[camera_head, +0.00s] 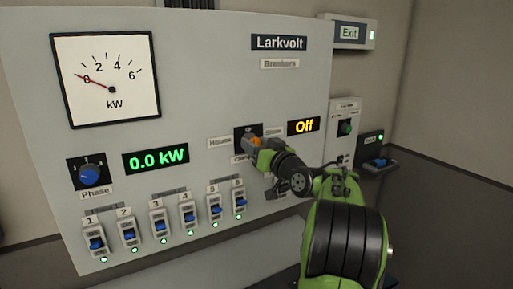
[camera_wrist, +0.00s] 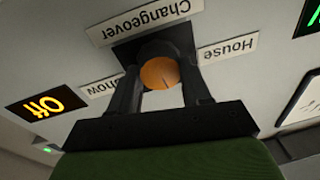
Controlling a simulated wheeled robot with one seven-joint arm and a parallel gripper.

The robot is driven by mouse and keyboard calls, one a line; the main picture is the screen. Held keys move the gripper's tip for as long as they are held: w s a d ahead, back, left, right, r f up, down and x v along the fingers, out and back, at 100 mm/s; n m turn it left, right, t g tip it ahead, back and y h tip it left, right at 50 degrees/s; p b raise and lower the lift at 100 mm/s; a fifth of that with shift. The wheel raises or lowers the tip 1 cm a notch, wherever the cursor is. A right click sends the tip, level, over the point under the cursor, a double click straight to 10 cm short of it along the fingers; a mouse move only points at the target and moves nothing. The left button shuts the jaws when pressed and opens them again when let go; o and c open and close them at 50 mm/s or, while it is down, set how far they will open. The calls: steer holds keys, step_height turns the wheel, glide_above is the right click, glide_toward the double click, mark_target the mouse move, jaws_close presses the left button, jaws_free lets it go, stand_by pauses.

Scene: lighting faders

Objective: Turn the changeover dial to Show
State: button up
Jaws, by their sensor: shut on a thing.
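The changeover dial is a round orange knob (camera_wrist: 158,75) on a black plate, and its orange also shows in the head view (camera_head: 253,141). My gripper (camera_wrist: 158,88) is shut on it, one dark finger on each side. In the head view my gripper (camera_head: 265,148) comes from the right and hides most of the dial. The House label (camera_head: 219,142) is left of the dial and the Show label (camera_head: 273,132) right. The wrist view shows them inverted. A thin dark mark is on the knob. The amber display (camera_head: 304,126) beside it reads Off.
Blue breaker switches (camera_head: 157,227) with green lights line the panel's lower edge. A blue Phase knob (camera_head: 89,174), a 0.0 kW display (camera_head: 156,159) and a kW meter (camera_head: 106,80) are at left.

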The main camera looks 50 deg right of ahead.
steer(key=shift+f+m+g+h+p, duration=0.1)
steer(key=shift+m+h+p, duration=0.4)
steer(key=shift+m, duration=1.95)
steer(key=shift+m+g+h+p, duration=0.1)
steer(key=shift+m+p, duration=0.7)
steer(key=shift+m, duration=1.6)
steer(key=shift+f+m+g+h+p, duration=0.1)
steer(key=shift+m+h+p, duration=0.4)
steer(key=shift+m, duration=2.25)
steer(key=o, duration=1.1)
steer(key=shift+c, duration=0.2)
steer(key=shift+s, duration=0.1)
